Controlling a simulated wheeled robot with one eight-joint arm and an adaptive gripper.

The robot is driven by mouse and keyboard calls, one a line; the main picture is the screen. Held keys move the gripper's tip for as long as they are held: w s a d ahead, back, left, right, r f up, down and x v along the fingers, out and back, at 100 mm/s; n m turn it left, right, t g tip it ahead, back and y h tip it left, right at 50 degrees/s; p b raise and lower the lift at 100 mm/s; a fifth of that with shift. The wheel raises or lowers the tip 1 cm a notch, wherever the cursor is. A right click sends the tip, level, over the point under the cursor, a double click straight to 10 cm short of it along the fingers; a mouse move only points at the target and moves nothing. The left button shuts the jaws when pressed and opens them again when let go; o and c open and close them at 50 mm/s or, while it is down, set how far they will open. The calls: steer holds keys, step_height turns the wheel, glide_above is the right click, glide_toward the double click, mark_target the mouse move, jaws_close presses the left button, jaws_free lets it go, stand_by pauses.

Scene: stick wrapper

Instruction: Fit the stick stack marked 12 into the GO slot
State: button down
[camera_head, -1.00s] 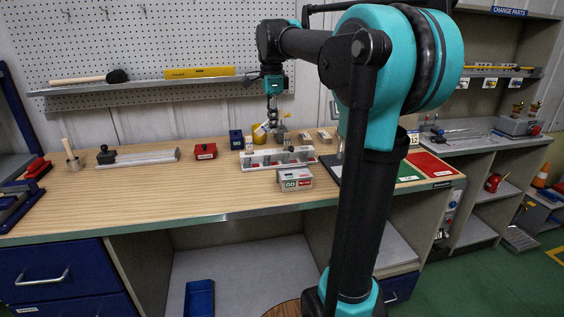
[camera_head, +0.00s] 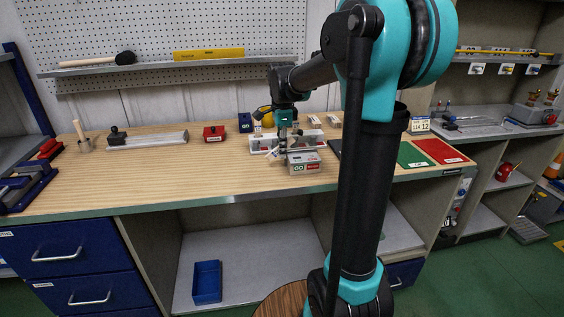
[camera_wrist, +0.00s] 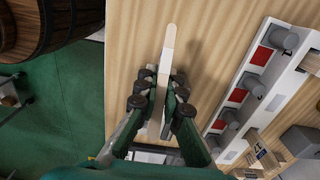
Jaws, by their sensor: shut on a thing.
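My gripper (camera_head: 283,147) is shut on a pale wooden stick stack (camera_wrist: 168,50). In the wrist view the stack stands out past my dark fingers (camera_wrist: 158,92), its rounded end over the wooden bench top. No number can be read on it. In the head view my gripper is just at the back left of the grey box with the green GO label (camera_head: 298,168), which also has a red label beside the green one. My gripper partly overlaps the box's upper left in the picture. The slot itself cannot be made out, nor whether the stack touches the box.
A white rack (camera_head: 259,143) with red patches and grey knobs (camera_wrist: 253,83) stands behind my gripper. A red block (camera_head: 214,133) and a blue block (camera_head: 245,122) stand to its left. Green (camera_head: 411,156) and red (camera_head: 440,151) mats lie right.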

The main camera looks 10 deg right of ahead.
steer(key=shift+f, duration=2.25)
steer(key=shift+f, duration=0.25)
steer(key=c, duration=1.7)
jaws_free()
steer(key=shift+r, duration=0.15)
